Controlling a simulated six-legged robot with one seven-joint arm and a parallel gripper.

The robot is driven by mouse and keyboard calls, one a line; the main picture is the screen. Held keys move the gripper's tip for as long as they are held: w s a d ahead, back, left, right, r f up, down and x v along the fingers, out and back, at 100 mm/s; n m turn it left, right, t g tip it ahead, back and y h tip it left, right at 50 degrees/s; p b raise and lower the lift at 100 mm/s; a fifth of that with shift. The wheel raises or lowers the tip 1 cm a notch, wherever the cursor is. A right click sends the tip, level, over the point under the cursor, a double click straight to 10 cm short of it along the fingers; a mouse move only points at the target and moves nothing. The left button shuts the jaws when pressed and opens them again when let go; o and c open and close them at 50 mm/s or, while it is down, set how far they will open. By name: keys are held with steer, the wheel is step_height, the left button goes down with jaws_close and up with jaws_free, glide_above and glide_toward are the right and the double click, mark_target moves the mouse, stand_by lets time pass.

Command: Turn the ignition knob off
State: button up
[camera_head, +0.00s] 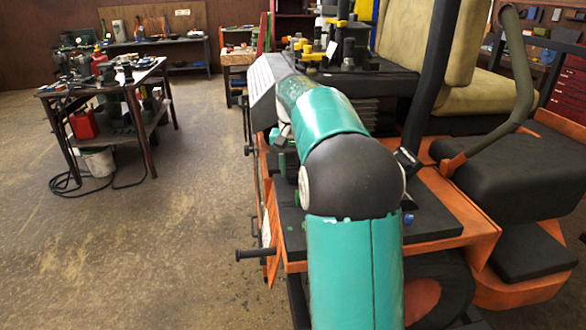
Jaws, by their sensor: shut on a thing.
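The ignition knob cannot be made out; my own arm covers part of the mower's front side. The mower (440,215) has an orange frame, black panels and a tan seat (490,100), and fills the right half of the view. My teal arm with its black elbow rises from the bottom and reaches forward over the mower's near side. My gripper is hidden behind my forearm. Small pale and green parts show just left of the forearm, but I cannot tell what they are.
A dark workbench (105,85) with tools stands at the left, with a red can (83,124) and a white bucket (98,161) below. Another bench (160,42) is at the back wall. A dark bar (255,254) sticks out from the mower. The floor between is clear.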

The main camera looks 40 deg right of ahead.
mark_target(293, 172)
steer(key=n, duration=0.3)
steer(key=shift+n, duration=2.2)
steer(key=o, duration=1)
steer(key=shift+r, duration=0.1)
step_height(293, 172, up, 14)
steer(key=shift+f, duration=0.15)
